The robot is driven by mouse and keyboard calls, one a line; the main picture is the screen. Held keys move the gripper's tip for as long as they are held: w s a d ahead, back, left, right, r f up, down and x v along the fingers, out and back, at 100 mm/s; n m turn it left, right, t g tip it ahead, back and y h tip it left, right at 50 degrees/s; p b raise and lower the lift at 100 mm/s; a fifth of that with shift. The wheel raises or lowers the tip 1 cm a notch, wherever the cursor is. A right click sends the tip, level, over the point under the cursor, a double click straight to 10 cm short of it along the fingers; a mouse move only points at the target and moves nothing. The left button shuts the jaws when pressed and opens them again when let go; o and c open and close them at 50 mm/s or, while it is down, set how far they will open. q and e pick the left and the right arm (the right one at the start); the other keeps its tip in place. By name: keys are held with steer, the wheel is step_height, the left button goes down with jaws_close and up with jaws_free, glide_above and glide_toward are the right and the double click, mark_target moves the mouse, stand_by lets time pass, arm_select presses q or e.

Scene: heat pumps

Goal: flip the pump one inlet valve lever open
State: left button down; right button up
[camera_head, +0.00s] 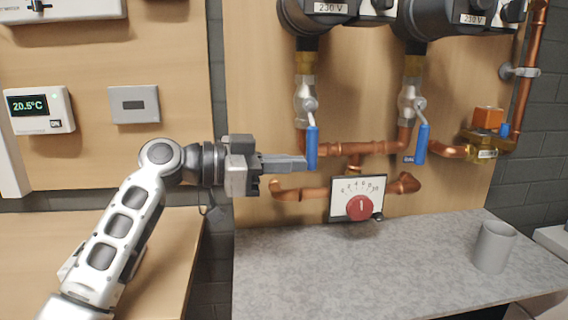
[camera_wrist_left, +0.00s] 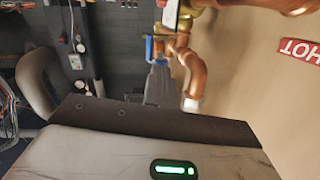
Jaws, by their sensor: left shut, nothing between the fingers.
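Two valves with blue levers sit on the pipes under the pumps; I see no label telling which is pump one. The left blue lever (camera_head: 312,147) hangs down from its silver valve body (camera_head: 306,102). The right blue lever (camera_head: 421,144) hangs down from a similar valve (camera_head: 408,103). My left gripper (camera_head: 303,163) is shut and empty, pointing right. Its tips are at the lower part of the left lever, seemingly against or very near it; contact is unclear. In the left wrist view the fingers (camera_wrist_left: 159,82) show beside a blue piece (camera_wrist_left: 149,48). My right gripper is not in view.
A dial panel with a red knob (camera_head: 360,207) sits below the copper pipes (camera_head: 350,149). A grey mug (camera_head: 494,246) stands on the grey counter (camera_head: 400,275). A thermostat (camera_head: 40,110) is on the left wall board. The counter's middle is clear.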

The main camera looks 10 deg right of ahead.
arm_select(q)
steer(key=shift+s+d+f, duration=0.2)
steer(key=a+r+b, duration=0.1)
steer(key=a, duration=1.5)
steer(key=shift+s+a+r, duration=0.15)
steer(key=shift+s+r, duration=0.1)
steer(key=shift+r, duration=0.15)
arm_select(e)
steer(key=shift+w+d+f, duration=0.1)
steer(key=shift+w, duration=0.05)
